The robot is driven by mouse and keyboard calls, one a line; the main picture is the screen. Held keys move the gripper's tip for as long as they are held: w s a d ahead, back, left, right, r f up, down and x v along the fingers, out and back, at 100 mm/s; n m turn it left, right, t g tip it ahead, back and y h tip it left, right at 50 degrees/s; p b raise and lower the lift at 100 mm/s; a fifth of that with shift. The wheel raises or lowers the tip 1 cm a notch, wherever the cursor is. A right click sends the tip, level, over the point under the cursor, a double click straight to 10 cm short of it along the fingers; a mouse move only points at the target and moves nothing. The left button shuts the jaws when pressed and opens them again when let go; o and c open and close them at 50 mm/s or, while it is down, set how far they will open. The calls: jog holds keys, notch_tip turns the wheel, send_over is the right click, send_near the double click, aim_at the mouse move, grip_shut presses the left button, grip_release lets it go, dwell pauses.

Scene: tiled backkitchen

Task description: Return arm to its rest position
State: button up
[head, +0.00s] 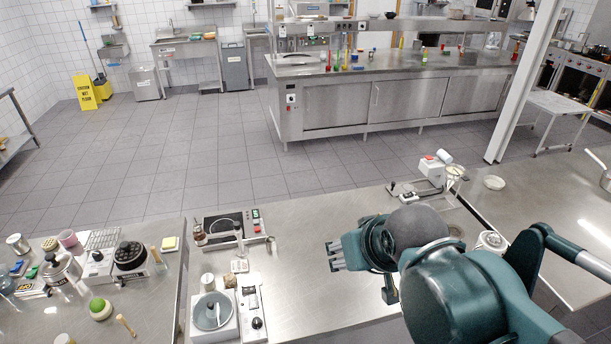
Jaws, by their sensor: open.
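My gripper (336,256) is at the centre right of the head view, above the steel counter (305,301). Its fingers point left and look spread, with nothing seen between them. My teal arm reaches in from the lower right and hides part of the counter behind it. The gap between the gripper and the counter is hard to judge from this view.
Left of the gripper stand a white appliance with a grey bowl (212,311), a white device with a black knob (251,308) and a hot plate (230,224). A kettle (62,268) stands farther left. The counter middle is clear.

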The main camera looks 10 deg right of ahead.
notch_tip(320, 180, down, 9)
jog(key=b, duration=0.8)
jog(key=shift+b, duration=0.4)
dwell(0.5)
